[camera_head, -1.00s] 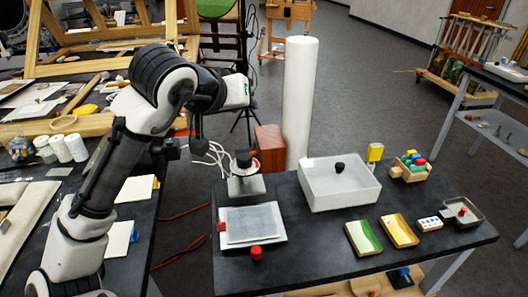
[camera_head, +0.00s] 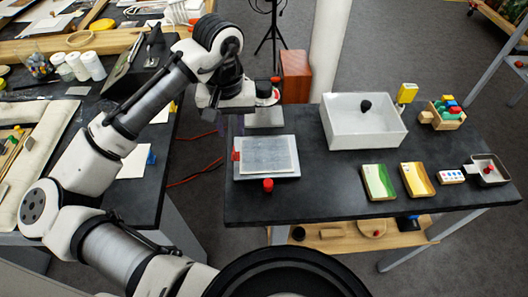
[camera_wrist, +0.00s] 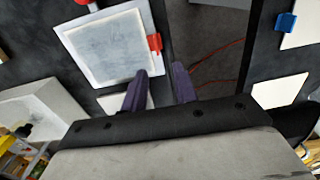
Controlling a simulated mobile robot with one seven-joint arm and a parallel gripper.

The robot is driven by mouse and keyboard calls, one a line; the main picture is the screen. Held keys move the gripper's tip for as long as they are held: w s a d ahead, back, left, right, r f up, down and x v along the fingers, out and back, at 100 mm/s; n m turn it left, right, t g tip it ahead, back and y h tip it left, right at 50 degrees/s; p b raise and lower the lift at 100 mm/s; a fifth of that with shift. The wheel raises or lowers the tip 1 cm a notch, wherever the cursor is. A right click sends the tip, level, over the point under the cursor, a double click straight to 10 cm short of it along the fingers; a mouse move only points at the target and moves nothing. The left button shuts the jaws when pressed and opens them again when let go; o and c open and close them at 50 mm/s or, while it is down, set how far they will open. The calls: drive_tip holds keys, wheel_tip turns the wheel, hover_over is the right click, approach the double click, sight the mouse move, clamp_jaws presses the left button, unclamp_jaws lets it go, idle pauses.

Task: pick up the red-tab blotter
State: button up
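The red-tab blotter is a flat grey-white sheet on a white board (camera_head: 266,156), with a red tab (camera_head: 236,156) on its left edge. My gripper (camera_head: 230,122) is above the table's left edge, near the blotter's back-left corner. In the wrist view my gripper (camera_wrist: 160,78) has two purple fingers apart with nothing between them. One fingertip appears close to the tab; contact cannot be told.
A red knob (camera_head: 268,185) is at the blotter's front. A stand with a black and red top (camera_head: 265,92) is behind. A blue-tab sheet (camera_wrist: 300,28) lies on the other table.

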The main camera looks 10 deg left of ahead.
sight(261, 152)
drive_tip(key=f, duration=0.1)
drive_tip(key=f+p, duration=0.1)
drive_tip(key=f, duration=0.2)
drive_tip(key=shift+s+d, duration=0.15)
drive_tip(key=shift+s, duration=0.2)
drive_tip(key=shift+f, duration=0.65)
clamp_jaws()
